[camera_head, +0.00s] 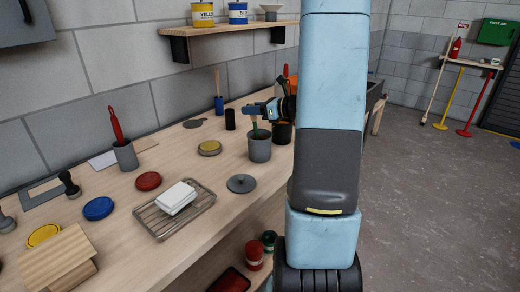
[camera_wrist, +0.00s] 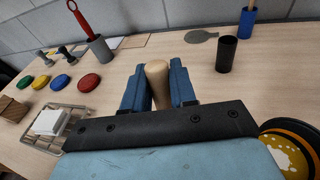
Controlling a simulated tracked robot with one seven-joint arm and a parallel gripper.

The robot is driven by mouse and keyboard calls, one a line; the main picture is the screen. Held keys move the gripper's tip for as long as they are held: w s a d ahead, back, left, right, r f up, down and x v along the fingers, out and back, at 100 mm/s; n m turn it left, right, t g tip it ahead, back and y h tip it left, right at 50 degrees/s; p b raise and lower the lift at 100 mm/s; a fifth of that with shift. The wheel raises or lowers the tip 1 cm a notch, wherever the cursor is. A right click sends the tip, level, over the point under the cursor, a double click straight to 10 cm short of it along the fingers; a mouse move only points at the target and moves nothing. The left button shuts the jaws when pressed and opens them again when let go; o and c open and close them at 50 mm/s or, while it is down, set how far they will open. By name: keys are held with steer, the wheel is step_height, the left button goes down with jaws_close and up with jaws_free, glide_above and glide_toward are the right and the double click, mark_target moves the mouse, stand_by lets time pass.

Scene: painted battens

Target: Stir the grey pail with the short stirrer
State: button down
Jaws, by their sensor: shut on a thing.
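The grey pail (camera_head: 260,148) stands on the wooden bench, left of my arm in the head view. My gripper (camera_head: 262,111) is above its rim, shut on the short stirrer. The stirrer's pale wooden handle (camera_wrist: 157,80) sits between my blue fingers in the wrist view (camera_wrist: 158,90). In the head view a green part of the stirrer (camera_head: 254,127) runs down to the pail's mouth. Its lower end appears to be inside the pail, hidden by the wall. The pail does not show clearly in the wrist view.
A black cylinder (camera_head: 230,119) and a dark container (camera_head: 282,132) stand near the pail. A rack with a white block (camera_head: 176,198) is farther left. A grey holder (camera_head: 125,155) has a red-handled tool.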

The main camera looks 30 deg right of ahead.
step_height(320, 180, up, 9)
steer(key=w, duration=0.1)
steer(key=shift+w+a+f, duration=0.15)
steer(key=shift+w+a, duration=0.15)
steer(key=shift+w, duration=0.05)
stand_by(0.6)
stand_by(0.4)
stand_by(0.5)
steer(key=shift+r, duration=2.5)
